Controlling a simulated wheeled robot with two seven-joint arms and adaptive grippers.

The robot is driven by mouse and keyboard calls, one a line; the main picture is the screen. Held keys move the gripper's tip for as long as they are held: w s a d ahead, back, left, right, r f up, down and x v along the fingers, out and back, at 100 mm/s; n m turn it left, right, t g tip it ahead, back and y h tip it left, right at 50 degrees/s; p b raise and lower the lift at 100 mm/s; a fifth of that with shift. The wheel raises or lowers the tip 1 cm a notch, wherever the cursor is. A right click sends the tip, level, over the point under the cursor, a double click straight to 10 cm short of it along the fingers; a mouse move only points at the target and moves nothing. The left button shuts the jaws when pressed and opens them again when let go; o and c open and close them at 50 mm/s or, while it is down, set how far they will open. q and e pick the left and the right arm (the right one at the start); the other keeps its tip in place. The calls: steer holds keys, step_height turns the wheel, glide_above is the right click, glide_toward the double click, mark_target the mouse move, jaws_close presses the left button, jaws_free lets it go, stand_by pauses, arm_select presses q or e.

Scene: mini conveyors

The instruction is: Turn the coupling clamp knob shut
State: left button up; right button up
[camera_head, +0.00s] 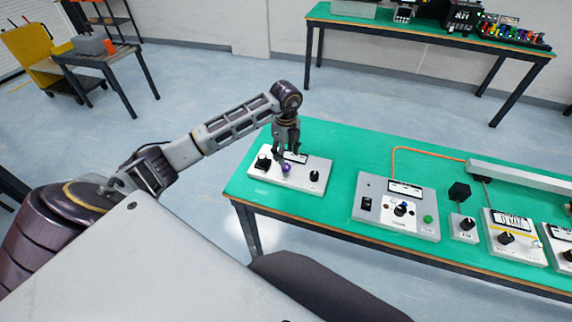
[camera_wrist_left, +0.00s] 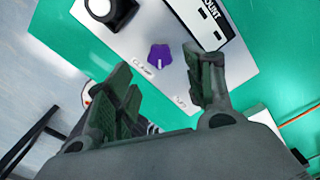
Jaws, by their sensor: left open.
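A small purple knob (camera_head: 286,168) sits on a white mount plate (camera_head: 270,183) at the left end of the green table. It also shows in the left wrist view (camera_wrist_left: 160,56), with a short white mark near its lower edge and a small printed label just below it. I take it for the clamp knob; the label is too small to read surely. My left gripper (camera_head: 285,158) points down over the plate, close to the knob. Its jaws (camera_wrist_left: 158,72) are open, with the knob between and just beyond the fingertips, apparently not gripped. My right gripper is not in view.
More instruments follow further right.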

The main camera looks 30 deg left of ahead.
mark_target(286, 166)
arm_select(q)
step_height(286, 166, down, 5)
steer(key=shift+r, duration=0.2)
steer(key=shift+f, duration=0.9)
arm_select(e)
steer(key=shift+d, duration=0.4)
